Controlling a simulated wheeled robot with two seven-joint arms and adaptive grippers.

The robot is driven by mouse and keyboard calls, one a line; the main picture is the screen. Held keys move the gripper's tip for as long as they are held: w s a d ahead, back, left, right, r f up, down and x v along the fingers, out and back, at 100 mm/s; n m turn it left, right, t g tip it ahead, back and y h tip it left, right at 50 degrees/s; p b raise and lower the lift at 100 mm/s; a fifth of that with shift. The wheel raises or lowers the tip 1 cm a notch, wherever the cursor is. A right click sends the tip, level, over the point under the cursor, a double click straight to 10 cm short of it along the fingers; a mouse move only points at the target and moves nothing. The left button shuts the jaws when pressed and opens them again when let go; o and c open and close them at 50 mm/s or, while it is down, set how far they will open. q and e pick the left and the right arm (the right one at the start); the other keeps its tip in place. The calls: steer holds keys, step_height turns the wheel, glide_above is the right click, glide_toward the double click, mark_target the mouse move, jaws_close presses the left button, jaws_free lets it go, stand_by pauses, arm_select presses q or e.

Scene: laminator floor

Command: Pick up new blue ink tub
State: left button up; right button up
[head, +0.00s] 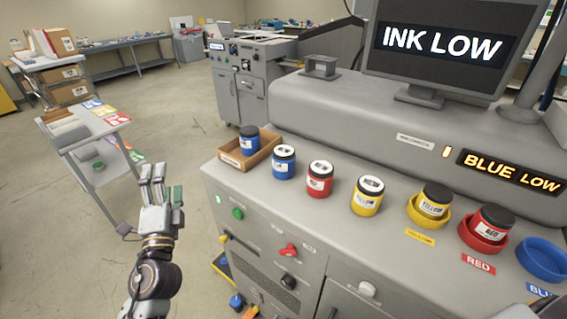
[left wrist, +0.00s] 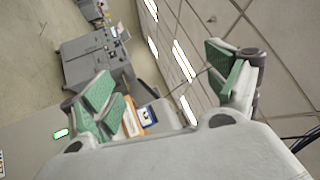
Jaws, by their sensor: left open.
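A blue ink tub with a white lid (head: 283,163) stands upright on the grey machine top, just right of a cardboard tray (head: 233,158). Another blue tub, with a black lid (head: 249,139), stands in that tray. My left gripper (head: 161,180) is open and empty, in front of and left of the machine, well apart from both blue tubs. In the left wrist view its green-padded fingers (left wrist: 160,80) are spread wide, with the tray (left wrist: 131,122) showing small beyond them. A blue holder ring (head: 543,262) at the far right is empty. My right gripper is out of view.
A red tub (head: 319,181) and a yellow tub (head: 366,198), both white-lidded, stand right of the blue one. Black-lidded yellow (head: 432,202) and red (head: 489,227) tubs sit in matching holders. Screens read INK LOW and BLUE LOW. A cart (head: 75,140) stands left.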

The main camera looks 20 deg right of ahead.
arm_select(q)
steer(key=s+d+r+m+g+h, duration=0.1)
steer(key=d+r+m+g+h, duration=0.1)
steer(key=d+m+h, duration=0.6)
steer(key=s+d+r+m+g+h, duration=0.15)
steer(key=d+m+h, duration=0.3)
steer(key=m, duration=0.45)
steer(key=m+g, duration=0.8)
steer(key=m, duration=0.4)
glide_toward(278, 166)
steer(key=shift+a+f+h, duration=0.3)
steer(key=shift+h, duration=0.15)
steer(key=shift+x, duration=0.95)
steer(key=p+x, duration=0.1)
steer(key=x, duration=0.4)
steer(key=shift+d, duration=0.15)
steer(key=shift+w+d, duration=0.45)
steer(key=shift+d, duration=0.1)
